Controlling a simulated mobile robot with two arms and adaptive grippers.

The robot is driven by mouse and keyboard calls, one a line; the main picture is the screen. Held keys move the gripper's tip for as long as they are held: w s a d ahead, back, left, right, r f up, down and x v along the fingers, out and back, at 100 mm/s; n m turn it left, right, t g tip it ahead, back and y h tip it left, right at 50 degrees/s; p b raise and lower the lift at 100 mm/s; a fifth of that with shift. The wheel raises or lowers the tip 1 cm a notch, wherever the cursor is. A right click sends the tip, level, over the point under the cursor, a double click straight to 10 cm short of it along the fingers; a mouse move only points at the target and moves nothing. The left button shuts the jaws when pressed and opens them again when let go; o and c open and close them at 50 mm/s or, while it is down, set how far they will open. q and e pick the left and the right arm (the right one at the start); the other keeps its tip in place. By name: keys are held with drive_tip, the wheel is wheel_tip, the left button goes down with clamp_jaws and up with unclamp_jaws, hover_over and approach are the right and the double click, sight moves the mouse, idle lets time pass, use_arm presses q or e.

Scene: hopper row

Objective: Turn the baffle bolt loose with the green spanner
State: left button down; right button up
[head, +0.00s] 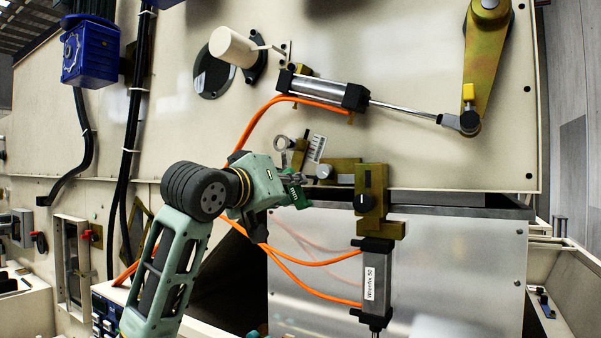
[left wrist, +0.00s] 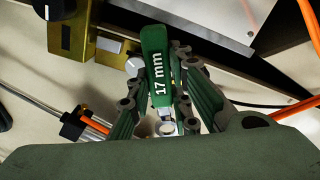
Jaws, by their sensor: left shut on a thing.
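The green spanner (left wrist: 158,75), marked "17 mm", is held between the fingers of my left gripper (left wrist: 168,103), which is shut on it. A bright metal ring end (left wrist: 166,128) shows between the fingers on the palm side. In the head view my left gripper (head: 290,187) holds the spanner (head: 299,194) just left of a brass bracket. A round grey part (head: 325,172) sits on that bracket, close to the fingers; I cannot tell whether it is the baffle bolt. Whether the spanner touches anything is unclear. My right gripper is out of view.
A brass block (head: 371,190) with a black knob stands right of the gripper, above a cylinder labelled "Wrenfix 50" (head: 376,275). Orange hoses (head: 310,262) loop below and behind my left arm. Another cylinder (head: 325,92) with a rod is mounted above.

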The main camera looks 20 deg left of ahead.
use_arm(q)
drive_tip(key=w+a+m+p, duration=0.2)
drive_tip(key=a+m+p, duration=0.4)
drive_tip(key=m, duration=0.3)
drive_tip(key=shift+a+m, duration=0.4)
drive_tip(key=shift+a, duration=0.3)
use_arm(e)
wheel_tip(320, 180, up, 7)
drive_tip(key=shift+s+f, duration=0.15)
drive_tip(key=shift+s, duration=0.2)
use_arm(q)
drive_tip(key=shift+s+a+p, duration=0.1)
drive_tip(key=shift+p, duration=0.2)
drive_tip(key=shift+p, duration=0.45)
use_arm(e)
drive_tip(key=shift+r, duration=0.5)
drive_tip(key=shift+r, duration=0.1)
use_arm(q)
drive_tip(key=shift+w+p, duration=0.6)
drive_tip(key=shift+w, duration=0.05)
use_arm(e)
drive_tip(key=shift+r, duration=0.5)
use_arm(q)
drive_tip(key=shift+f+p, duration=0.1)
drive_tip(key=shift+p, duration=0.3)
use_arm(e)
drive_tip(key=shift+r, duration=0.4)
